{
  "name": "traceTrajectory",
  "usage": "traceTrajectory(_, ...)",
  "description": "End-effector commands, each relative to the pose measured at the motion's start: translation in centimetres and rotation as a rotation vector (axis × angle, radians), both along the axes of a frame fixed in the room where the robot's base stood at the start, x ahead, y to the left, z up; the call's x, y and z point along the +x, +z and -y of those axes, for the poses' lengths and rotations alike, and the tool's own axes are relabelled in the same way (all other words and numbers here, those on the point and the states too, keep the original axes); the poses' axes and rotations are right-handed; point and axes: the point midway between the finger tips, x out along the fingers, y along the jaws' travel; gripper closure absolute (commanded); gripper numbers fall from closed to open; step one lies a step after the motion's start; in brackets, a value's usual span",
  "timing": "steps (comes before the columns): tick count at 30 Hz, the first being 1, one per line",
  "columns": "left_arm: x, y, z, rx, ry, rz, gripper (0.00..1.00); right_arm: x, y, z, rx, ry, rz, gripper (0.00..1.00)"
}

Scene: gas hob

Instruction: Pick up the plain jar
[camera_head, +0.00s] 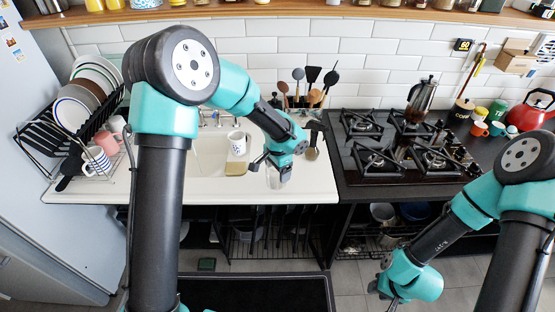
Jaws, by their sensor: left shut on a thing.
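My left gripper (268,163) is above the right part of the white counter, near its front edge. It is shut on a small, clear, greyish jar (273,181), the plain jar. The jar hangs below the wrist, looks upright, and its top is hidden by the gripper. I cannot tell if its base touches the counter. My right gripper (383,295) is low at the bottom of the view, in front of the cabinets and away from the jar. Its fingers are small and partly hidden, so their opening is unclear.
A dish rack (70,135) with plates is at far left. Utensils (305,90) stand behind.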

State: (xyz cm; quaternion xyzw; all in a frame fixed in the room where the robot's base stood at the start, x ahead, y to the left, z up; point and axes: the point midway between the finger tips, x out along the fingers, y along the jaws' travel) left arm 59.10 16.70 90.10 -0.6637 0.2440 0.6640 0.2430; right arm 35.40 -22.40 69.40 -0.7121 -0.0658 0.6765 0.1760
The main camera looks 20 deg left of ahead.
Motion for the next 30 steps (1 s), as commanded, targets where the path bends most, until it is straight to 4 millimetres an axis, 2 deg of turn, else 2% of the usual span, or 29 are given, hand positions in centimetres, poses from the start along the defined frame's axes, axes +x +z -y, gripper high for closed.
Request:
traceTrajectory(1,-1.3,0.2,0.4,0.001,-0.004,0.0,0.51,0.0,0.0,0.0,0.0,0.0,0.0,0.64)
traceTrajectory(6,-4.6,0.5,1.3,0.001,-0.003,0.001,0.51,0.0,0.0,0.0,0.0,0.0,0.0,0.64)
traceTrajectory(12,-6.8,0.7,1.9,0.0,-0.001,0.001,0.51,0.0,0.0,0.0,0.0,0.0,0.0,0.64)
traceTrajectory(30,-7.3,0.7,2.1,0.0,0.0,0.001,0.51,0.0,0.0,0.0,0.0,0.0,0.0,0.64)
